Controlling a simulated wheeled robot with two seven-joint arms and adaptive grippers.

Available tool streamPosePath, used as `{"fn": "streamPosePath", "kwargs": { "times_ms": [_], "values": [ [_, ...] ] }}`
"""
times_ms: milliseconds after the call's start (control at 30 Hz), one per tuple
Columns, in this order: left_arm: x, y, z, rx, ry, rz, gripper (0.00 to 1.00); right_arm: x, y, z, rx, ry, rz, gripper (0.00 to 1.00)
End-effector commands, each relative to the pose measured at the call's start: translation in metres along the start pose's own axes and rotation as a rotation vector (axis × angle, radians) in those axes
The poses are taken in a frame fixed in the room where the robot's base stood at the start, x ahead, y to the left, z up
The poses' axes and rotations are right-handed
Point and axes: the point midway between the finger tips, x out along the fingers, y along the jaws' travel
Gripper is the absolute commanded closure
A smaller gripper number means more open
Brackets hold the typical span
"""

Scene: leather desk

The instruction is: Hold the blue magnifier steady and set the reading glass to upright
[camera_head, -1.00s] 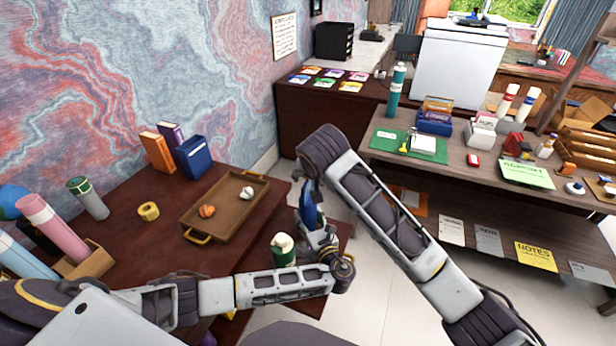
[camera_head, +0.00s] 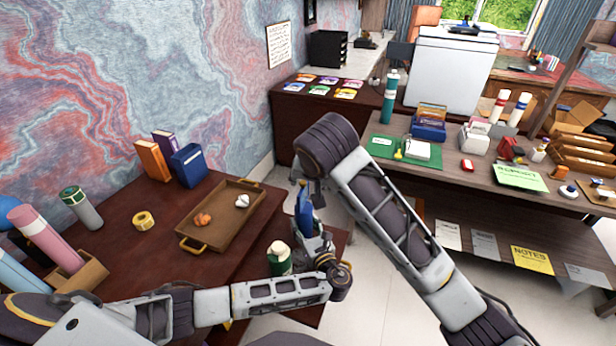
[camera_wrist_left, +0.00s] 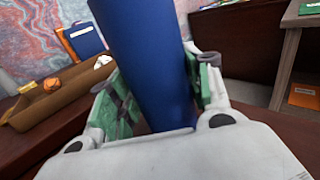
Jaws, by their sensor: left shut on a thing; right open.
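The blue magnifier (camera_head: 304,211) stands roughly upright, tilted a little, in my left gripper (camera_head: 310,240) above the desk's right edge. The left wrist view shows its thick blue cylinder (camera_wrist_left: 150,65) between the green-padded fingers of my left gripper (camera_wrist_left: 160,95), which is shut on it. My right gripper (camera_head: 299,186) is at the upper end of the magnifier, largely hidden behind my right arm. It is open; whether it touches the magnifier I cannot tell. No lens can be made out.
A brown tray (camera_head: 186,232) with an orange and a white lump lies left of the magnifier. A green and white bottle (camera_head: 279,262) stands close beside my left gripper. A yellow tape roll (camera_head: 144,220), books and tubes stand farther left. Open floor (camera_head: 375,290) lies to the right.

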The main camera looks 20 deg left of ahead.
Motion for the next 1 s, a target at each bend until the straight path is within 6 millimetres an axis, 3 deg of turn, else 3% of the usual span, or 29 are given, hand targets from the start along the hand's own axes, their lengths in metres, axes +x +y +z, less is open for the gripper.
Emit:
{"fn": "streamPosePath", "kwargs": {
  "times_ms": [67, 100, 300, 733, 1000],
  "values": [
    [0.0, 0.0, 0.0, 0.001, 0.0, 0.001, 0.85, 0.0, 0.0, 0.0, 0.0, 0.0, 0.0, 0.6],
    [0.0, 0.0, 0.0, 0.001, 0.0, 0.001, 0.49, 0.0, 0.0, 0.0, 0.0, 0.0, 0.0, 0.6],
    [0.0, 0.0, 0.0, 0.001, 0.0, 0.0, 0.26, 0.0, 0.0, 0.0, 0.0, 0.0, 0.0, 0.6],
    [-0.003, 0.0, 0.0, 0.0, 0.001, -0.001, 0.26, 0.0, 0.0, 0.0, 0.0, 0.0, 0.0, 0.6],
    [-0.024, 0.0, -0.001, 0.0, 0.002, -0.001, 0.26, 0.0, 0.0, 0.0, 0.0, 0.0, 0.0, 0.6]
  ]
}}
